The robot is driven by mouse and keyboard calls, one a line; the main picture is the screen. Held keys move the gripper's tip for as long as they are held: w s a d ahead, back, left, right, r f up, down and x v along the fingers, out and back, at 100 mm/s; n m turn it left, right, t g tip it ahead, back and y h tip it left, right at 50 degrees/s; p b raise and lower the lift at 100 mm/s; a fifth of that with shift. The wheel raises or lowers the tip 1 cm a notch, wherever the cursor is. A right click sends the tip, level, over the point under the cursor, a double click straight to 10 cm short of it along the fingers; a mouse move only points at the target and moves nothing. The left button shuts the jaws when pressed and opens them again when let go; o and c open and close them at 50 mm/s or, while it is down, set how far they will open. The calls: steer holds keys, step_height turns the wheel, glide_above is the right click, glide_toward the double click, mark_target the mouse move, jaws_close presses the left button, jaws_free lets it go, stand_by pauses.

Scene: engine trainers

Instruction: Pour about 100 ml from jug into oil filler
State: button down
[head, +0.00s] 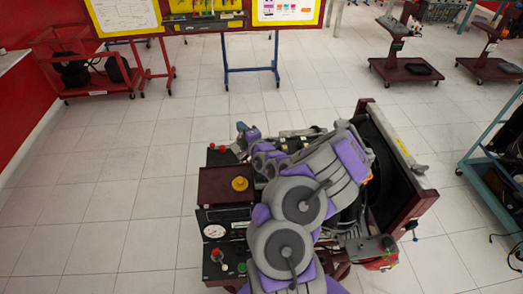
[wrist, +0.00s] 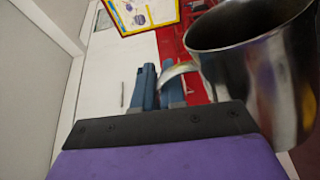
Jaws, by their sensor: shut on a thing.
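A shiny metal jug (wrist: 285,85) fills the right side of the wrist view, its round open rim facing up in that picture. My gripper (wrist: 160,85) has its two blue fingers shut on the jug's curved handle (wrist: 181,69). The jug's contents and lower part are hidden. In the head view my grey and purple arm covers much of the engine trainer, and I cannot clearly make out the jug there. I cannot pick out the oil filler for certain. A yellow round knob or cap (head: 239,183) sits on the trainer's dark red box (head: 215,188).
The trainer's panel carries a white gauge (head: 214,231) and a red knob (head: 216,254). A dark red framed radiator (head: 400,160) stands at its right. A teal rack (head: 490,160) is at far right. Tiled floor (head: 120,190) at left is clear.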

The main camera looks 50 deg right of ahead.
steer(key=shift+s+d+r+m+b, duration=0.1)
steer(key=shift+d+r+m+b, duration=0.2)
steer(key=shift+b, duration=0.1)
stand_by(0.9)
steer(key=shift+d+f+m+b, duration=0.2)
steer(key=shift+m+b, duration=0.1)
steer(key=shift+b, duration=0.2)
stand_by(1.3)
steer(key=shift+a+r+p, duration=0.35)
steer(key=shift+a+p, duration=0.05)
steer(key=shift+p, duration=0.35)
steer(key=shift+w+a+f+n+p, duration=0.25)
steer(key=shift+a+f+n+p, duration=0.35)
steer(key=shift+n+p, duration=0.45)
steer(key=shift+a+r+n+p, duration=0.1)
steer(key=shift+a+n+p, duration=0.3)
steer(key=shift+p, duration=0.35)
steer(key=shift+d, duration=0.1)
